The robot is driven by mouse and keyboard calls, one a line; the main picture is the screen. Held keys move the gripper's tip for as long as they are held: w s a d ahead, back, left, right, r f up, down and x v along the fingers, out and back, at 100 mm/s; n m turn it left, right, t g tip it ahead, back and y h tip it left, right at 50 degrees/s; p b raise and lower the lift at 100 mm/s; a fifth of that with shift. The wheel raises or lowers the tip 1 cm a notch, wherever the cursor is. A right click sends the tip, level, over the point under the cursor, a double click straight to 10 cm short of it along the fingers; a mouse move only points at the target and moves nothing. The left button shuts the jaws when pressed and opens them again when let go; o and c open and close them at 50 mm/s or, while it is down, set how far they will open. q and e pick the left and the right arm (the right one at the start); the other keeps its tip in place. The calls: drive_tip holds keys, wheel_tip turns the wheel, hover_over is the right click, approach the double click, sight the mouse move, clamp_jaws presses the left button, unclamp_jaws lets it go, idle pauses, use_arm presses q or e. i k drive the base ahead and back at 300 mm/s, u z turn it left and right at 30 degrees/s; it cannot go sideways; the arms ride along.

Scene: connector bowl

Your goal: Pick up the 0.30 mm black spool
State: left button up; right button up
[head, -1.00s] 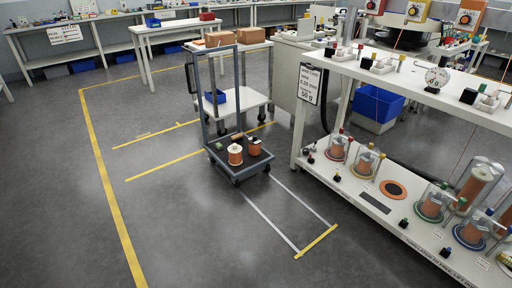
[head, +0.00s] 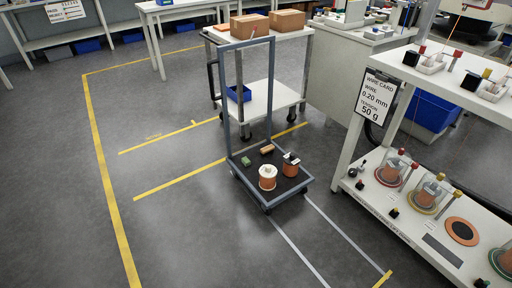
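Two copper-wound spools stand on the dark deck of a low trolley (head: 285,198) on the floor. The left one is a white-flanged spool (head: 267,178). The right one is a spool with a dark top (head: 291,165) and a small white patch on it; I cannot read a wire size on either. More copper spools stand under clear covers on the lower shelf at right, including a covered spool with a red base (head: 391,171) and a covered spool with a yellow base (head: 428,194). Neither of my grippers is in view.
A small green block (head: 246,161) and a tan block (head: 267,149) also lie on the trolley, below its tall frame. A white cart (head: 262,98) with cardboard boxes stands behind. A wire card (head: 376,98) reads 0.20 mm, 50 g. Grey floor at left is clear.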

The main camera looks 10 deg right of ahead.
sight(292, 161)
drive_tip(key=u, duration=0.05)
drive_tip(key=i, duration=1.7)
drive_tip(key=z, duration=0.1)
